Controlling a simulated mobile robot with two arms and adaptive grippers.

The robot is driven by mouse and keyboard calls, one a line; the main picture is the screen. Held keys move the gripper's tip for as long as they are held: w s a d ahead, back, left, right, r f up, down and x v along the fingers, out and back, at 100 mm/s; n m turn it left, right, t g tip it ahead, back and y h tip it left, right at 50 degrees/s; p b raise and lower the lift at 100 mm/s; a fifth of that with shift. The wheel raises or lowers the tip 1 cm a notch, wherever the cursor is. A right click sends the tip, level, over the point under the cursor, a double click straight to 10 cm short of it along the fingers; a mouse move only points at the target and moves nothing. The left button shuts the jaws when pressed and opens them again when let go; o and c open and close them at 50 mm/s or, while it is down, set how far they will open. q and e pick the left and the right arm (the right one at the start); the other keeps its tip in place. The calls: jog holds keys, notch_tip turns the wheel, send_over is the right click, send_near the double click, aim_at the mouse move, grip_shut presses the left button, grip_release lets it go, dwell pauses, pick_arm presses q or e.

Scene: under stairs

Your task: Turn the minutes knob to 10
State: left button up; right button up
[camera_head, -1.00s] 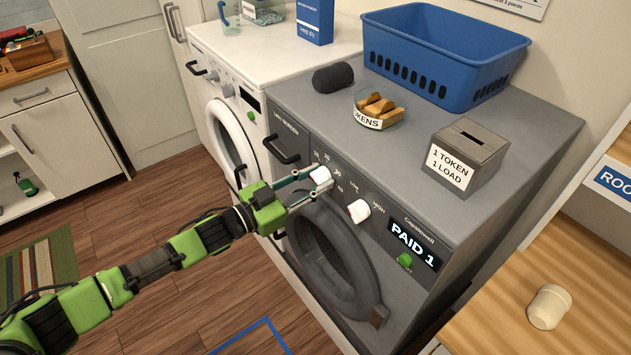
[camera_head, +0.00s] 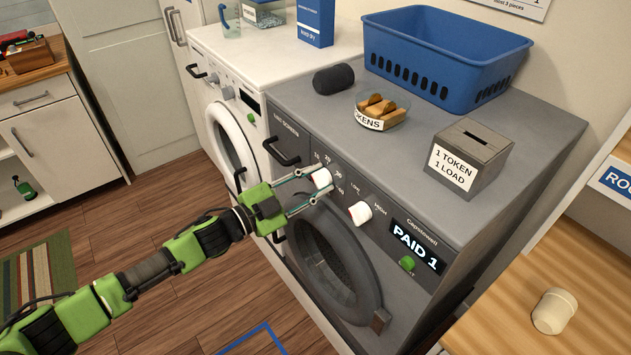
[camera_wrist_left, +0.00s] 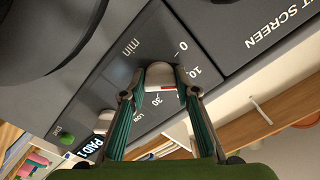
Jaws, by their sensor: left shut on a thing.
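The white minutes knob (camera_head: 321,178) is on the front panel of the grey dryer (camera_head: 300,112). My left gripper (camera_head: 320,183) is shut on it, with one finger on each side. In the left wrist view the knob (camera_wrist_left: 160,77) sits between the two fingertips (camera_wrist_left: 160,92), and a red mark shows on its near side. The marks "min", 0, 10 and 30 are readable around it. I cannot tell exactly which number the red mark points to. My right gripper is not in view.
A second white knob (camera_head: 360,212), a "PAID 1" display (camera_head: 414,245) and a green button (camera_head: 407,263) are further right on the panel. A token box (camera_head: 469,158), token bowl (camera_head: 381,112) and blue basket (camera_head: 445,55) stand on top. The round door (camera_head: 335,262) is below.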

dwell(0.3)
pick_arm(q)
jog(key=o, duration=1.1)
jog(key=v, duration=1.2)
